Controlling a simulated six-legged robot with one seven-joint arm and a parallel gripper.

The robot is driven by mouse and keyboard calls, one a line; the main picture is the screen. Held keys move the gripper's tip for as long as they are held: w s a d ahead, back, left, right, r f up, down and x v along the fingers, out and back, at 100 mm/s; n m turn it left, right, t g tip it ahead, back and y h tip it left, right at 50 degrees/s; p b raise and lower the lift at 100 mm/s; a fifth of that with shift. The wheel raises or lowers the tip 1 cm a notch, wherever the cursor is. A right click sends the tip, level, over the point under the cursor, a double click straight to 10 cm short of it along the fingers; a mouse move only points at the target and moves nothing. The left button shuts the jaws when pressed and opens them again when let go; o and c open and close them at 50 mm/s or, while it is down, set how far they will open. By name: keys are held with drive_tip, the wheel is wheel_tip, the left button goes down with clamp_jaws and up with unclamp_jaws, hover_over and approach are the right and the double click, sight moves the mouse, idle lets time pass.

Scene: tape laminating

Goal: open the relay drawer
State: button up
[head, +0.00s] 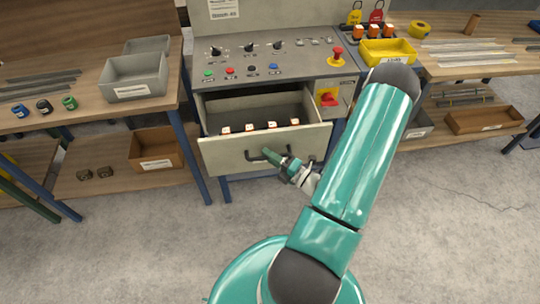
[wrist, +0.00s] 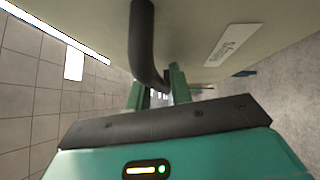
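The relay drawer (head: 240,155) sits in the grey control cabinet below its panel and is pulled well out, its inside showing. Its front carries a dark bar handle (head: 256,156). My gripper (head: 284,162) is at the handle, low in front of the drawer face. In the wrist view the handle (wrist: 143,40) comes down from the top and bends in between my two green fingers (wrist: 158,90), which stand apart around it. They look closed on it, though the contact itself is partly hidden. A pale label (wrist: 233,44) shows on the drawer face.
Several small orange-and-white relays (head: 260,127) stand along the drawer's front inside edge. A red emergency button (head: 337,54) and a red rotary switch (head: 328,98) are right of it. Workbenches flank the cabinet, with a grey bin (head: 135,78) left and a yellow tray (head: 388,52) right. The floor in front is clear.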

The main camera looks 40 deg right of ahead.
drive_tip(key=v, duration=1.3)
drive_tip(key=shift+s, duration=0.4)
drive_tip(key=w+a+r+n+g+y, duration=0.4)
drive_tip(key=a+r+n+g, duration=0.35)
drive_tip(key=n, duration=0.55)
drive_tip(key=w+a+r+n+g+y, duration=0.4)
drive_tip(key=a+r+n+g, duration=0.4)
drive_tip(key=n, duration=0.5)
drive_tip(key=a+r+n+t+h, duration=0.1)
drive_tip(key=a+r+n+h, duration=0.4)
drive_tip(key=r+n, duration=0.3)
drive_tip(key=s+a+r+n+t+h, duration=0.1)
drive_tip(key=a+r+n+h, duration=0.5)
drive_tip(key=n, duration=1)
wheel_tip(320, 180, up, 3)
drive_tip(key=shift+a+r+h, duration=0.1)
drive_tip(key=shift+a+h, duration=0.15)
drive_tip(key=shift+h, duration=0.15)
